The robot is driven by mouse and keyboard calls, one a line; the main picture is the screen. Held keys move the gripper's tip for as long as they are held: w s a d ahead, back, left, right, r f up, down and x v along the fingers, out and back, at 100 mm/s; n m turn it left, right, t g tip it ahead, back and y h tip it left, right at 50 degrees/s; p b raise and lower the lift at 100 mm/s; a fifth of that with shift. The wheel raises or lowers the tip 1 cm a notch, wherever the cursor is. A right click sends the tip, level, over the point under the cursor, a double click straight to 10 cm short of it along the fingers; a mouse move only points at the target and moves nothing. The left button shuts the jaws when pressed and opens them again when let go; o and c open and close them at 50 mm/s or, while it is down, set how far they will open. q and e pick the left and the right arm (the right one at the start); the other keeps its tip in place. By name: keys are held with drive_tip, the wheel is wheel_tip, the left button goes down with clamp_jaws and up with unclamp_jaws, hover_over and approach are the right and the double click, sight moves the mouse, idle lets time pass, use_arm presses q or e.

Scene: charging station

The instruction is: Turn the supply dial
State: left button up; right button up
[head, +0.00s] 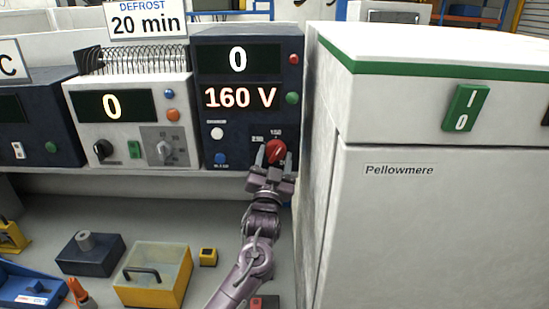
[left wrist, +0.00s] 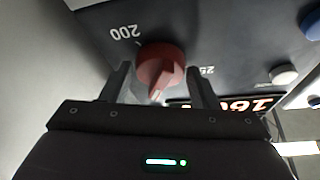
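The red supply dial (head: 276,151) sits on the lower right of the dark blue supply unit (head: 207,75). The unit's displays read 0 and 160 V. The dial also shows in the left wrist view (left wrist: 161,68), with an upside-down 200 mark beside it. My left gripper (head: 275,160) is at the dial; in the left wrist view its two fingers (left wrist: 157,82) stand apart on either side of the dial. A gap shows at the left finger; I cannot tell whether the right finger touches. My right gripper is not in view.
A white cabinet labelled Pellowmere (head: 400,220) stands close on the right. A white unit (head: 135,115) with its own grey knob stands left of the supply unit. Below are a yellow box (head: 150,292), a dark block (head: 90,262) and a small yellow block (head: 208,257).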

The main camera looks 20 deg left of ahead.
use_arm(q)
drive_tip(key=o, duration=0.3)
drive_tip(key=shift+s+f, duration=0.1)
drive_tip(key=b+v, duration=0.3)
drive_tip(key=v, duration=0.4)
drive_tip(key=shift+s, duration=0.3)
idle(0.5)
